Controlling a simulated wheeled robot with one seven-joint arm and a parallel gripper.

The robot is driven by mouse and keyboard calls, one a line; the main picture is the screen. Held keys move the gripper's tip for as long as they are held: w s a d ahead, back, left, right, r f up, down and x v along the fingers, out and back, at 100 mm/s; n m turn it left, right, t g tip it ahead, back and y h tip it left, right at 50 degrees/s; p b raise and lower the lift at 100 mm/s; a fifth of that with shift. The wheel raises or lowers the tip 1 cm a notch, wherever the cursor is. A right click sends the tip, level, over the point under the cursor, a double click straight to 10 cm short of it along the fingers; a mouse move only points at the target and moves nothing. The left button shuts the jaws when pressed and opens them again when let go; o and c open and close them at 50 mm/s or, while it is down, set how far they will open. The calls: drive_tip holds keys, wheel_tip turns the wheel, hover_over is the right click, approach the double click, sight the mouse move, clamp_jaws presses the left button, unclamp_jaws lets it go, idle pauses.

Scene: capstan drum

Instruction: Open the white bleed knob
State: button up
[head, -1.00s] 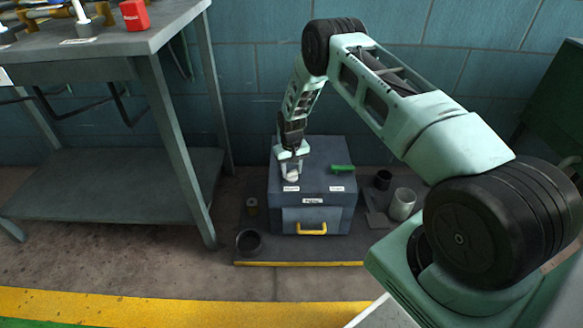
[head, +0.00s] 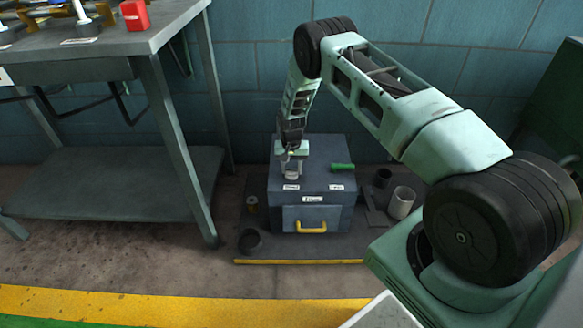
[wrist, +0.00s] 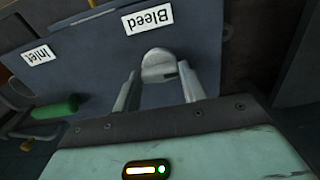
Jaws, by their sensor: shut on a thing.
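The white bleed knob (wrist: 158,66) sits on top of the dark blue-grey box, beside the "Bleed" label (wrist: 146,19) in the wrist view. My gripper (wrist: 160,92) points down at the box top, with one finger on each side of the knob, shut on it. In the head view my gripper (head: 291,168) is at the box's left part, and the knob is mostly hidden by the fingers there. The box (head: 330,160) has a yellow handle (head: 311,228) on its front.
A green handle (head: 343,167) lies on the box top at the right, by the "Inlet" label (wrist: 38,51). Cups and cans stand on the floor mat around the box. A grey workbench (head: 100,70) stands at the left. A blue wall is close behind.

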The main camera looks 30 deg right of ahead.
sight(291, 170)
drive_tip(key=o, duration=1)
drive_tip(key=shift+r, duration=0.1)
wheel_tip(291, 170, up, 17)
drive_tip(key=p, duration=0.4)
drive_tip(key=shift+r, duration=0.15)
